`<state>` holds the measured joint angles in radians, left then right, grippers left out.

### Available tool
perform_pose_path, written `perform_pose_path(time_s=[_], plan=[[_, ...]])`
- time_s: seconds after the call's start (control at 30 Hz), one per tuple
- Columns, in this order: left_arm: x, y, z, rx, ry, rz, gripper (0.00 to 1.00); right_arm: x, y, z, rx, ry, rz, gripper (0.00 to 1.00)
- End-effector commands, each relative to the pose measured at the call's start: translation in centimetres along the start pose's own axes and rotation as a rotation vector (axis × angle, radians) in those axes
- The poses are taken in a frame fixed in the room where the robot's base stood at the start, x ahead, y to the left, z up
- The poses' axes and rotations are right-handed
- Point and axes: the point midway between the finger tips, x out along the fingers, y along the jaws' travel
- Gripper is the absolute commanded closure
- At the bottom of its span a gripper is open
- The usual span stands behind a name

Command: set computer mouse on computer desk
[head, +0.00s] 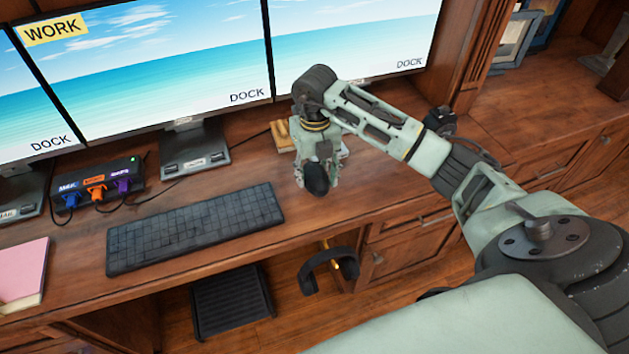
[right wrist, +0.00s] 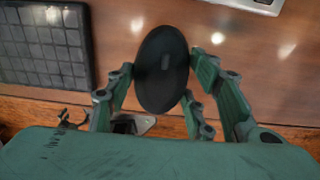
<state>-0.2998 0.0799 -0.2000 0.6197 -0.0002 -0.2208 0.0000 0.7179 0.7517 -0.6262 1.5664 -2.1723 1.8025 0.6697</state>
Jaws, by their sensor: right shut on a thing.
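The computer mouse is a black oval. In the head view the mouse (head: 316,180) is at the end of my right arm, over the desk to the right of the keyboard. My right gripper (head: 318,170) points down and is shut on it. In the right wrist view the mouse (right wrist: 162,68) sits between the fingers of the gripper (right wrist: 163,85). I cannot tell whether the mouse touches the desktop. The wooden computer desk (head: 230,165) runs below the monitors. My left gripper is not in view.
A black keyboard (head: 195,228) lies left of the mouse. Monitors, a monitor stand (head: 195,160) and a small hub (head: 97,183) with coloured plugs stand behind. A pink notebook (head: 22,275) lies at the far left. The desktop right of the gripper (head: 385,185) is clear. Headphones (head: 328,265) hang below the front edge.

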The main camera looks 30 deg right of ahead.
Motion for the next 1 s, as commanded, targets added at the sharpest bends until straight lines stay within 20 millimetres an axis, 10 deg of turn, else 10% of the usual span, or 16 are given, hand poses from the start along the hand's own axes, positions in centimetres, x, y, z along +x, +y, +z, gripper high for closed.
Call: perform_pose_path(time_s=[0.73, 0.77, 1.0], plan=[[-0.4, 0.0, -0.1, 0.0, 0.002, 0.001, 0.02, 4.5, 0.1, 0.2, -0.001, -0.001, 0.0, 0.79], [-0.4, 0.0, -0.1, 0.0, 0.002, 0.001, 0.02, 4.5, 0.1, 0.2, -0.001, -0.001, 0.001, 0.51], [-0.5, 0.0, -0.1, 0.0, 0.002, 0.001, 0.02, 4.4, 0.1, 0.1, -0.001, -0.001, 0.001, 0.32]])
